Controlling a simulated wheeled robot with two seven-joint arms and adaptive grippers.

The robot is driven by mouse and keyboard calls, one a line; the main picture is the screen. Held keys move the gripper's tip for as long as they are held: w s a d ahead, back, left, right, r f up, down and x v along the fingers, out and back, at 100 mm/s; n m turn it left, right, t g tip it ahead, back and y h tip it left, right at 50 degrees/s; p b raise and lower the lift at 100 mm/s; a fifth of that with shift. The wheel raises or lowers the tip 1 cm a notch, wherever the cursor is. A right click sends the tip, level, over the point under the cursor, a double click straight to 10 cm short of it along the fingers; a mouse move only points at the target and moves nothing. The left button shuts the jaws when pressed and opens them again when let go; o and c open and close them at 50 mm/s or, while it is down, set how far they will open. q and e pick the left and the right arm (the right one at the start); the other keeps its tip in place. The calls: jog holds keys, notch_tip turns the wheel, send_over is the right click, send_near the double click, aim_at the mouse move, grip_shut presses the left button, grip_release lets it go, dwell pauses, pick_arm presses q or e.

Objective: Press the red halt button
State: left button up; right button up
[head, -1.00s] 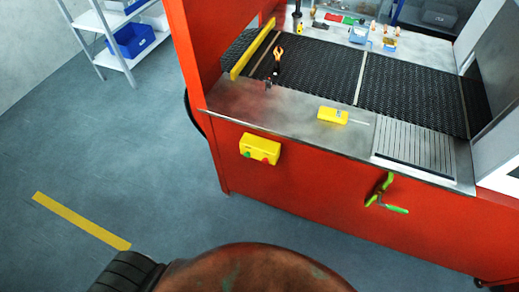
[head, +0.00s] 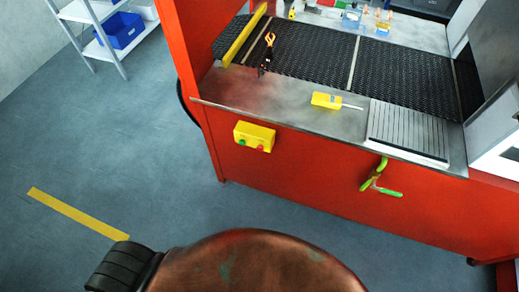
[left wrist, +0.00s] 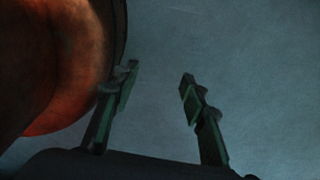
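A yellow button box (head: 254,136) is fixed to the red front panel of the belt machine, below the metal ledge. It carries a green button (head: 241,142) on its left and the red halt button (head: 260,148) to the right. Nothing covers the box in the head view. In the left wrist view my left gripper (left wrist: 160,83) is open and empty, with its two fingers apart above plain floor. The button box is not in that view. Neither gripper shows in the head view.
The red machine front (head: 310,178) fills the right side. A green-handled crank or valve (head: 380,185) sticks out of it. Pliers (head: 267,52) lie on the black mesh belt (head: 310,58); a yellow tool (head: 326,101) lies on the ledge. Open floor (head: 110,150) is at left.

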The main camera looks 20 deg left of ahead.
pick_arm(q)
grip_shut()
dwell(1.5)
